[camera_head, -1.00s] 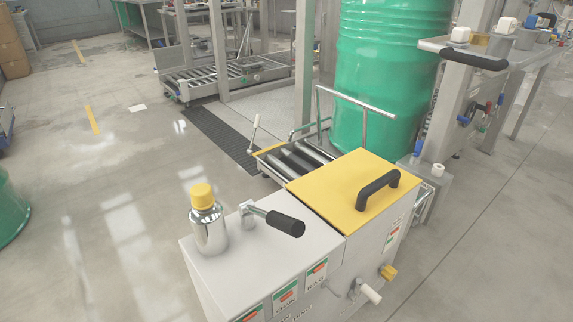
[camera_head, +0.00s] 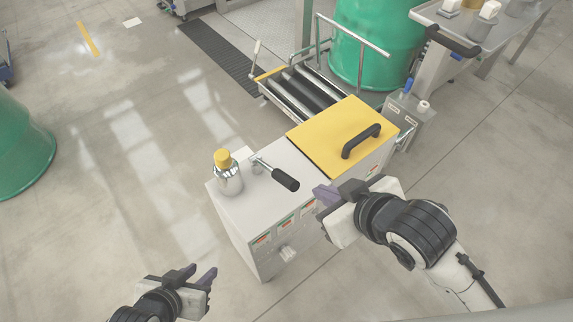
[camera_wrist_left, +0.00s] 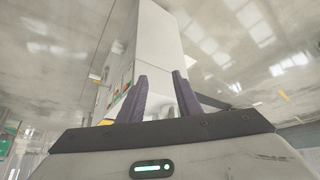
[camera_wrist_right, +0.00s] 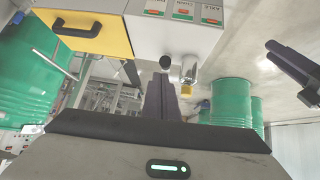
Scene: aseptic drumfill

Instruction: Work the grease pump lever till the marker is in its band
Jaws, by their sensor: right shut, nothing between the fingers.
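The pump lever (camera_head: 272,173), a steel rod with a black grip, sticks out over the top of the grey cabinet (camera_head: 254,212). Its black grip end (camera_wrist_right: 166,62) shows end-on in the right wrist view. A shiny steel bottle with a yellow cap (camera_head: 227,173) stands beside it. I cannot make out the marker or its band. My right gripper (camera_head: 321,194) is shut and empty, right of the lever grip and apart from it; its closed fingers also show in the right wrist view (camera_wrist_right: 160,92). My left gripper (camera_head: 200,274) is open and empty, low in front of the cabinet.
A yellow lid (camera_head: 325,137) with a black handle covers the cabinet's far part. Behind it are a roller conveyor (camera_head: 303,90) with rails and a green drum (camera_head: 357,55). Another green drum (camera_head: 22,150) stands at far left. The floor left of the cabinet is clear.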

